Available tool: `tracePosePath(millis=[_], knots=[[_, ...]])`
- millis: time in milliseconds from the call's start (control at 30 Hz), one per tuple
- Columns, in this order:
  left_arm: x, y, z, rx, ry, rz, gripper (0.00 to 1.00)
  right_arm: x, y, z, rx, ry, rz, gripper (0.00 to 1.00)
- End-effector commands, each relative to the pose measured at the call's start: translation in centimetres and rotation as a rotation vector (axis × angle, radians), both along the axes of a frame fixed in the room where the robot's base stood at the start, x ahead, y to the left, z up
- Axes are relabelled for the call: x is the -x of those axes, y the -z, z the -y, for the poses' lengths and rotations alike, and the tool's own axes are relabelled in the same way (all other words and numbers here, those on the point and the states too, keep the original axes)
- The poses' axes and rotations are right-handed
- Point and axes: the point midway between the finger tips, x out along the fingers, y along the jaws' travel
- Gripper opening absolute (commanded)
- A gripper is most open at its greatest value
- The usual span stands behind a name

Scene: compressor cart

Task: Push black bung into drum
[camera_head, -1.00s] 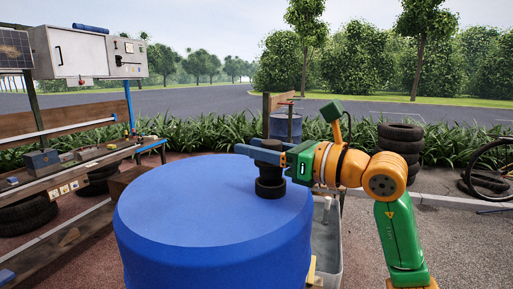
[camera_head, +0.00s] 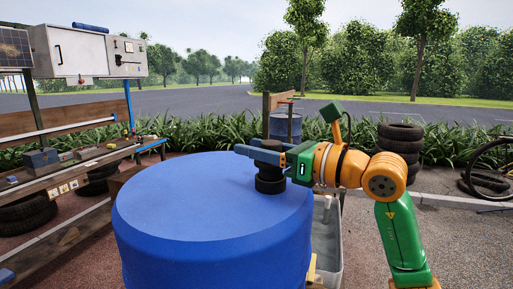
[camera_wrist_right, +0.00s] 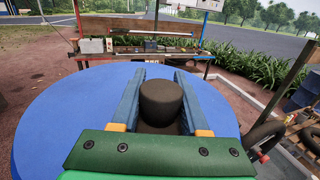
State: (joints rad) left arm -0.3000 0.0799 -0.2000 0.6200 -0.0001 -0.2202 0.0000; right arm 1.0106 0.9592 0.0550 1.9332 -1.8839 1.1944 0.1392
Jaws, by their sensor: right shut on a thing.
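The large blue drum (camera_head: 190,205) stands in front of me with its top facing up. The black bung (camera_head: 270,184) stands upright near the right side of the drum top; it also shows in the right wrist view (camera_wrist_right: 160,100). My right gripper (camera_head: 262,152) comes in from the right, level above the drum top, with its blue fingers shut on the upper part of the bung. In the right wrist view the fingers (camera_wrist_right: 155,92) lie on either side of the bung. The fit between bung and drum top is hidden. My left gripper is not in view.
A wooden workbench (camera_head: 75,180) with small items and a grey box (camera_head: 90,55) stand at the left. Stacked tyres (camera_head: 400,150) stand behind my right arm. A grey bin (camera_head: 328,240) is right of the drum. The rest of the drum top is clear.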

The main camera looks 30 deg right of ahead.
Motion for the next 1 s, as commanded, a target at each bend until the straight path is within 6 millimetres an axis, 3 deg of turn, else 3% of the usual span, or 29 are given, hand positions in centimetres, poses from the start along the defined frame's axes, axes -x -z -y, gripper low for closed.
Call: tracePosePath(millis=[900, 933, 1000], knots=[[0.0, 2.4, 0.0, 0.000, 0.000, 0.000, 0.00, 0.0, 2.5, 0.0, 0.000, 0.000, -0.001, 0.00], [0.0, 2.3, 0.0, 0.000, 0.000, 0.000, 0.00, 0.0, 2.4, 0.0, 0.000, 0.000, -0.001, 0.50], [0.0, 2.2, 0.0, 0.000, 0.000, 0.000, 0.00, 0.0, 2.3, 0.0, 0.000, 0.000, -0.001, 0.69]])
